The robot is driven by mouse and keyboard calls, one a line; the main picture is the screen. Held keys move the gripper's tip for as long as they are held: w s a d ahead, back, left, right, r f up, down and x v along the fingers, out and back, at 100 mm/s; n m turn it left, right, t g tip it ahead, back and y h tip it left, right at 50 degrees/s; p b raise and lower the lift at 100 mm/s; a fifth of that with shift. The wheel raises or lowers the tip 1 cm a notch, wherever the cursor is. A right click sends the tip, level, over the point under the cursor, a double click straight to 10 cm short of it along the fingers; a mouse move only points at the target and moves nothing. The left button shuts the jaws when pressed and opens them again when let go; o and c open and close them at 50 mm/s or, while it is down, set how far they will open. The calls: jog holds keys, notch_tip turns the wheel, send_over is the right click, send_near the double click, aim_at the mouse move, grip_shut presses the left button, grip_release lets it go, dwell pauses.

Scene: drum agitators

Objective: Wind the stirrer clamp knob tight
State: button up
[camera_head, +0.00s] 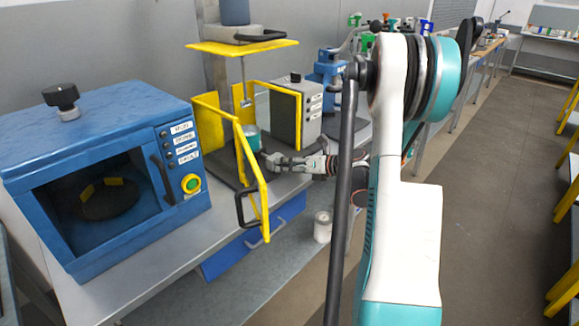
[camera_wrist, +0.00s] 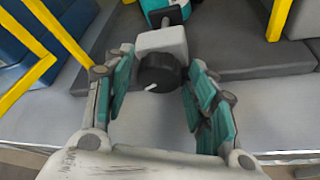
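The black clamp knob (camera_wrist: 160,74) has a white pointer mark and sits on the near end of a light grey clamp block (camera_wrist: 163,41) in the wrist view. A teal drum (camera_wrist: 166,10) is behind the block; it also shows in the head view (camera_head: 252,137) inside the yellow-framed stirrer stand. My gripper (camera_wrist: 160,62) is open, with one teal-padded finger on each side of the knob. Gaps show between the pads and the knob. In the head view my gripper (camera_head: 272,160) reaches the stand from the right; the knob is too small to tell there.
A yellow guard frame (camera_head: 249,181) with a black handle stands left of my gripper. A blue oven-like cabinet (camera_head: 102,165) is farther left. A grey control box (camera_head: 289,114) is behind, and a white container (camera_head: 322,227) is below. The floor (camera_head: 481,170) at right is clear.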

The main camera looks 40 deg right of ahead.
dwell(0.3)
jog(key=v, duration=1.2)
